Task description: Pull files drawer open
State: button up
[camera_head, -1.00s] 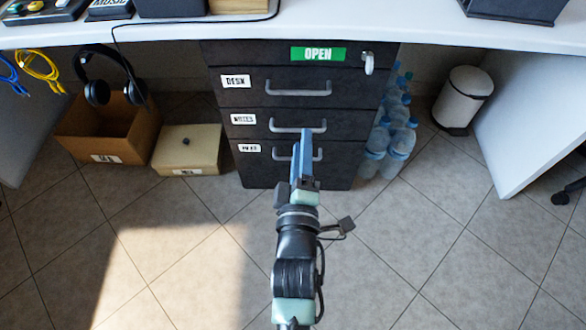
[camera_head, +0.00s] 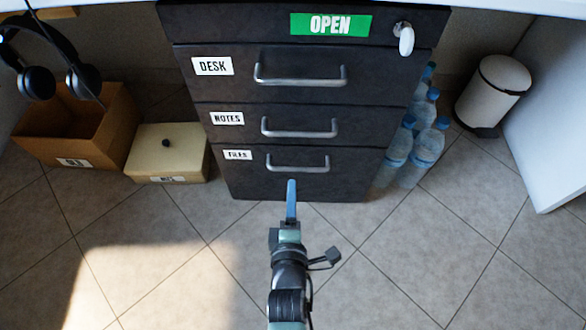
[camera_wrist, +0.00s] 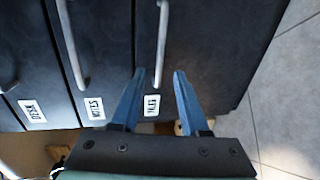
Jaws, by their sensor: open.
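The files drawer (camera_head: 320,184) is the lowest drawer of a dark cabinet and is shut, with a white label at its left. Its grey bar handle (camera_head: 298,166) is fully visible in the head view. My gripper (camera_head: 292,183) points at the drawer, its tips just below the handle in that picture. In the wrist view the cabinet appears turned on its side. There my gripper (camera_wrist: 159,73) is open, with two blue fingers apart and nothing between them touching. The files handle (camera_wrist: 162,40) lines up with the gap, mostly beyond the tips; its exact depth is unclear.
The notes drawer (camera_head: 355,126) and desk drawer (camera_head: 375,75) above are shut. A key hangs in the lock beside the green OPEN sign (camera_head: 331,24). Bottles (camera_head: 424,147) stand right of the cabinet; a lidded box (camera_head: 168,152) stands left. The tiled floor in front is clear.

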aim_at(293, 168)
jog(key=shift+b+x, duration=2.45)
jog(key=shift+x, duration=1.85)
jog(key=shift+c, duration=0.2)
grip_shut()
